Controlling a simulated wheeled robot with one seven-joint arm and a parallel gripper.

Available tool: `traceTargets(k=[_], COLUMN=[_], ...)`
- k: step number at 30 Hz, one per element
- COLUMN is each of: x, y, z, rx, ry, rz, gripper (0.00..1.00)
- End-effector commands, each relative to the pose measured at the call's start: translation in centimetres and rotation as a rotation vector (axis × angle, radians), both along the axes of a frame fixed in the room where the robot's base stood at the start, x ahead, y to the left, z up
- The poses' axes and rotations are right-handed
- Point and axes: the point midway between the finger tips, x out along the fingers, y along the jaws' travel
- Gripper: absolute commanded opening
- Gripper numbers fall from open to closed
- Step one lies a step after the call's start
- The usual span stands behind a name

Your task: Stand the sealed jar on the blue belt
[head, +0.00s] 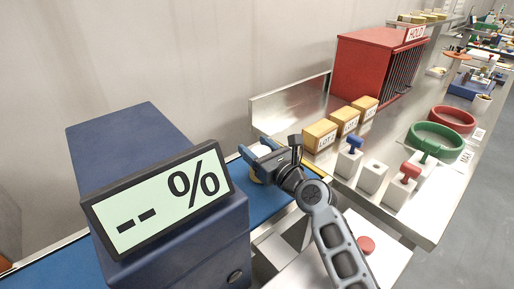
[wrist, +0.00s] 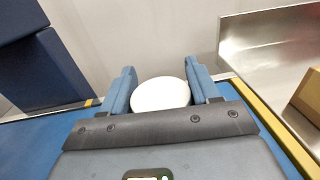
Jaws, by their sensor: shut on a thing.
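The jar (wrist: 160,94) shows in the wrist view as a pale round white top between the two blue fingers. My gripper (wrist: 165,88) is shut on it. The belt also shows in the wrist view (wrist: 30,145).
A dark blue machine with a "-- %" display (head: 160,200) straddles the belt at left. At right, a steel bench (head: 400,220) holds tan lot boxes (head: 320,136), a red HOLD cage (head: 370,65), coloured rings (head: 436,140) and white blocks with coloured handles (head: 402,187).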

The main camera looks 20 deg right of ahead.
Motion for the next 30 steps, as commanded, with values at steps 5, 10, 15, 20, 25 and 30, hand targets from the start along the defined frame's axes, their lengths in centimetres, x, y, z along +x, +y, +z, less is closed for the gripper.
traceTargets(k=[5, 10, 15, 20, 25, 30], x=[0.0, 0.0, 0.0, 0.0, -0.2, -1.9], y=[0.0, 0.0, 0.0, 0.0, 0.0, -0.5], z=[-0.4, -0.4, -0.4, -0.4, -0.5, -0.6], rx=[0.000, 0.000, 0.000, 0.000, 0.000, 0.001], ry=[-0.001, -0.001, 0.000, 0.000, 0.001, 0.001], rz=[0.000, 0.000, 0.000, 0.000, 0.000, -0.002], gripper=[0.25, 0.68, 0.84, 0.90, 0.90, 0.90])
